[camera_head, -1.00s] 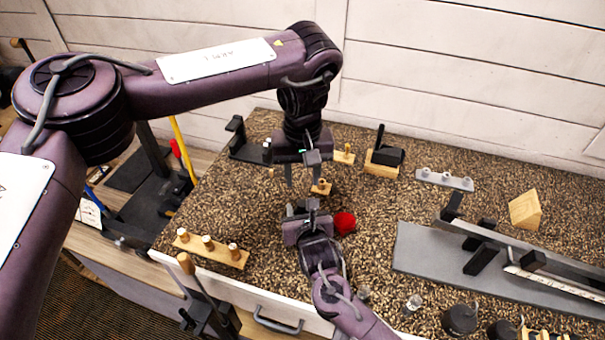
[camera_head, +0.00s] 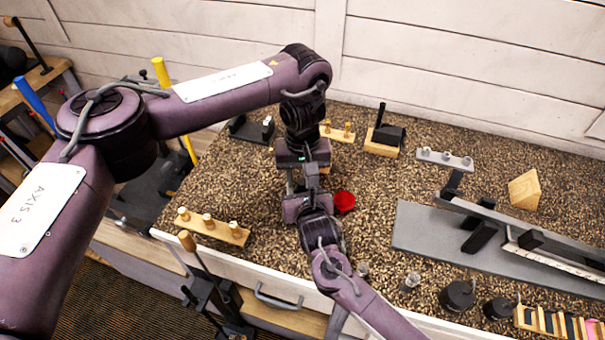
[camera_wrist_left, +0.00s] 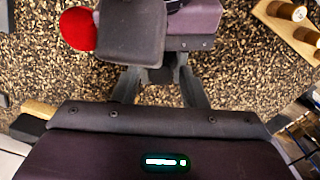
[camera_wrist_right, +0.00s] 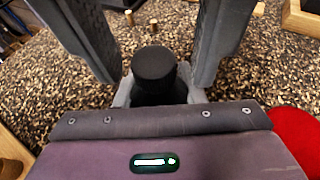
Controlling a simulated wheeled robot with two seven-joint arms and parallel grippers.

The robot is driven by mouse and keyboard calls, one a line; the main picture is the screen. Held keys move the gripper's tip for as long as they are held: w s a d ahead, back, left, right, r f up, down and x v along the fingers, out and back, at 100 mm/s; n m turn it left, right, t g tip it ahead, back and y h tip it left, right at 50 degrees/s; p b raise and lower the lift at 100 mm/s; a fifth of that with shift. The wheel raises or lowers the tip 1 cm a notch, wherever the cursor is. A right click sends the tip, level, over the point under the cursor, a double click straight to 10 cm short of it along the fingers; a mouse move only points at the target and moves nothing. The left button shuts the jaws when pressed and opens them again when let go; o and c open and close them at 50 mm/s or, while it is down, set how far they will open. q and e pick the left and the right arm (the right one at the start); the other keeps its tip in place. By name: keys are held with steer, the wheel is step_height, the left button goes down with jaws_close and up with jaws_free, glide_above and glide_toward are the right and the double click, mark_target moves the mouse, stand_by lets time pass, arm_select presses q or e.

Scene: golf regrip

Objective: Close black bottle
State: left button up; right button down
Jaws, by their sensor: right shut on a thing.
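The black bottle (camera_wrist_right: 155,65) stands between my right gripper's fingers (camera_wrist_right: 155,90), which are shut on it; its dark round top shows above them. I cannot tell whether that top is a cap. My left gripper (camera_head: 302,180) points down over the same spot, and in the right wrist view its two fingers (camera_wrist_right: 160,45) straddle the bottle top with gaps. The bottle is hidden in the head view behind my right gripper (camera_head: 303,200).
A red bowl (camera_head: 345,202) stands just right of the grippers. A wooden rack with pegs (camera_head: 212,228) is at the left edge of the counter. A grey plate with a rail (camera_head: 420,235) lies to the right, with black round containers (camera_head: 457,295) in front.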

arm_select(q)
jaws_close()
steer(key=m, duration=0.3)
steer(key=shift+o, duration=0.7)
jaws_free()
steer(key=shift+r, duration=2.3)
steer(key=shift+c, duration=0.3)
